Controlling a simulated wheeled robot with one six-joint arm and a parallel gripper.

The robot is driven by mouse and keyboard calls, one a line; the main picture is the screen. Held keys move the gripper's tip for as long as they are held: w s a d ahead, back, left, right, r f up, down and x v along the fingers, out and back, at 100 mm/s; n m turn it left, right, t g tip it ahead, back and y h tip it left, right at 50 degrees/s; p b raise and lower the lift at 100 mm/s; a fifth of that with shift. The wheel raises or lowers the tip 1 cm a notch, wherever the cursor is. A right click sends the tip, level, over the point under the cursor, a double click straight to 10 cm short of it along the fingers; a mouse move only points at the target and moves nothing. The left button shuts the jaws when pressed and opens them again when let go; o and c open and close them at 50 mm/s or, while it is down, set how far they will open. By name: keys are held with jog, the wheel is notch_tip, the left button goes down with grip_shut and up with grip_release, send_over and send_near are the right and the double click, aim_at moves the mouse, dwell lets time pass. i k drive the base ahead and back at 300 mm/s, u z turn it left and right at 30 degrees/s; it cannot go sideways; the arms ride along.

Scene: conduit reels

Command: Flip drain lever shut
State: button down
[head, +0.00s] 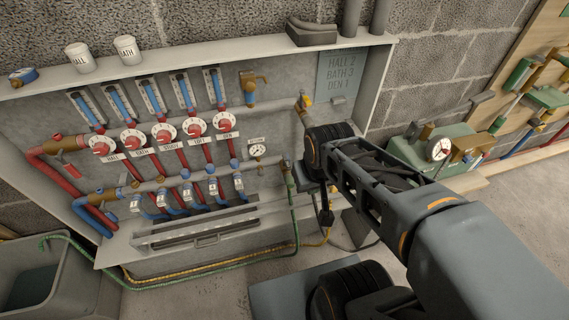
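The lower manifold bar (160,184) runs across the open wall cabinet. At its right end is a small drain fitting (287,164), with a green hose running down from it. Its lever is too small and too close to my arm to read its angle. My gripper (304,179) is beside this fitting, just right of it, mostly hidden behind my dark wrist. I cannot tell whether its fingers are open or touch the lever. Another brass fitting with a yellowish part (306,101) sits at the upper bar's right end, above my wrist.
Red dials (165,133), blue flow tubes (151,95) and a pressure gauge (257,150) fill the cabinet (300,60). A brass valve (249,88) is higher up. A green pump unit (445,148) stands right.

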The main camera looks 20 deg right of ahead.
aim_at(286, 162)
jog(key=u, duration=0.6)
jog(key=k, duration=0.65)
jog(key=u, duration=0.95)
jog(key=i, duration=1.1)
jog(key=z, duration=0.35)
